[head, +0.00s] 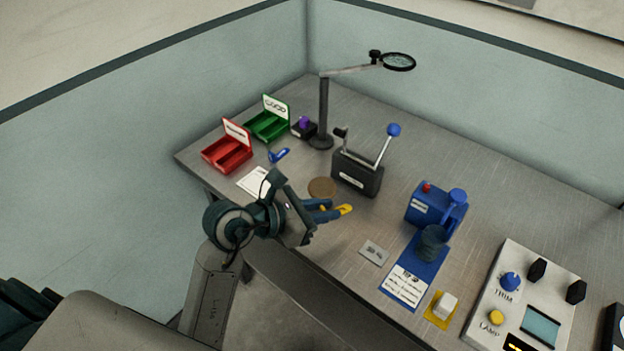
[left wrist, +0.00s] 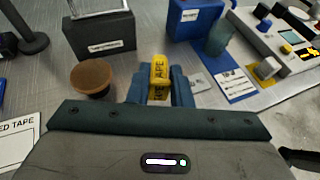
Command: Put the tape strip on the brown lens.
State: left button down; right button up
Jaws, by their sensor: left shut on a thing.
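My left gripper (head: 325,210) reaches over the left part of the bench. It is shut on the yellow tape strip (head: 345,209), which sticks out past the fingertips. In the left wrist view the strip (left wrist: 159,72) shows the word TAPE, between the two blue-green fingers (left wrist: 160,88). The round brown lens (head: 322,187) lies on the bench just behind the gripper. In the left wrist view the lens (left wrist: 92,78) is to the left of the fingers, apart from the strip. My right gripper is not in view.
A dark lever box (head: 357,173) stands behind the lens. A magnifier stand (head: 324,115), red tray (head: 227,155) and green tray (head: 268,125) are farther back. A small grey plate (head: 373,252), blue device (head: 430,205) and control panel (head: 500,305) are to the right.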

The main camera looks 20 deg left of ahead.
pick_arm(q)
jog(key=p, duration=0.3)
send_over(311, 192)
jog(key=s, duration=0.1)
jog(key=shift+w+f, duration=0.35)
jog(key=shift+f, duration=0.1)
jog(key=shift+w+a+f+p, duration=0.1)
jog(key=shift+w+f+p, duration=0.1)
jog(key=shift+f+p, duration=0.1)
notch_tip(311, 192, down, 2)
jog(key=shift+f+p, duration=0.25)
jog(key=shift+p, duration=0.25)
jog(key=shift+f, duration=0.25)
jog(key=shift+f, duration=0.1)
jog(key=shift+f, duration=0.15)
jog(key=c, duration=1.3)
grip_release()
